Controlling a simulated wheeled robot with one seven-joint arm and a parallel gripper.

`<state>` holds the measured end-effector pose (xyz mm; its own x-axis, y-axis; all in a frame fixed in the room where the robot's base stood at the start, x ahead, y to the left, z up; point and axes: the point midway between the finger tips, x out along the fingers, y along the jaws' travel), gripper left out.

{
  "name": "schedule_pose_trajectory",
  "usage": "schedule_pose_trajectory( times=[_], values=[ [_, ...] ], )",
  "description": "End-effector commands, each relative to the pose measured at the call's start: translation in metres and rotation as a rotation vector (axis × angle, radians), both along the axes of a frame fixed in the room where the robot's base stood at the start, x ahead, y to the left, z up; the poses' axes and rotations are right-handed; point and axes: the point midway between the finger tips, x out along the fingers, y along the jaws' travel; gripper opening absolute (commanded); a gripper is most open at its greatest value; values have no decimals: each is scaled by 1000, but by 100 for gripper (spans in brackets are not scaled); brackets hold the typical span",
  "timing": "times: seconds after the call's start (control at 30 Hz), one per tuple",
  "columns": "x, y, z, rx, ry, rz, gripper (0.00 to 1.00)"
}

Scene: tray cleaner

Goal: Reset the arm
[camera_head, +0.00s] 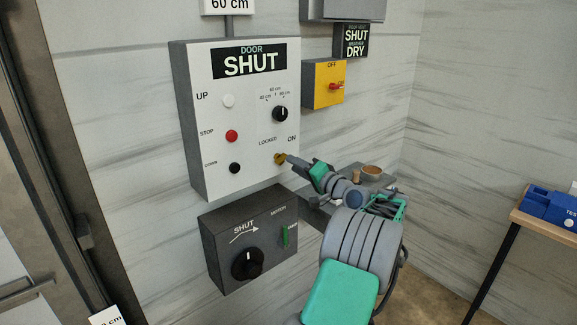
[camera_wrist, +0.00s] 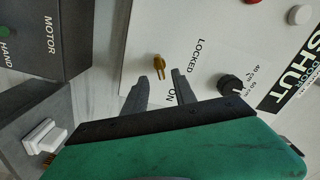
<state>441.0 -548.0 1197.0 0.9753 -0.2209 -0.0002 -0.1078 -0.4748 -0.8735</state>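My gripper (camera_head: 291,160) is at the lower right of the white control panel (camera_head: 205,110), close to the brass key switch (camera_head: 279,158) marked LOCKED and ON. In the wrist view my gripper (camera_wrist: 161,76) has its two fingers apart with nothing between them. The brass key (camera_wrist: 159,65) shows just beyond the fingertips, in line with the gap. I cannot tell whether a finger touches it. My arm reaches up from the bottom right of the head view.
Below the panel is a dark motor box (camera_head: 225,215) with a black knob and green switch. A yellow OFF/ON box (camera_head: 318,88) is at upper right. A small shelf (camera_head: 350,171) with a bowl (camera_head: 372,171) is behind my arm. A table (camera_head: 540,222) with a blue box (camera_head: 550,205) stands right.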

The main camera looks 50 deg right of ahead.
Motion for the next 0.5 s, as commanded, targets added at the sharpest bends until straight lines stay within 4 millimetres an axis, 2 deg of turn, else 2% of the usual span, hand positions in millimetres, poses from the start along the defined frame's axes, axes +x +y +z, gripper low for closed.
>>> schedule_pose_trajectory(
  times=[0.1, 0.2, 0.5],
  values=[
    [-21, 4, -2, -1, -1, -2, 33],
    [-30, 7, -2, 1, 0, 0, 33],
    [-31, 8, 0, 0, 0, 1, 33]
  ],
)
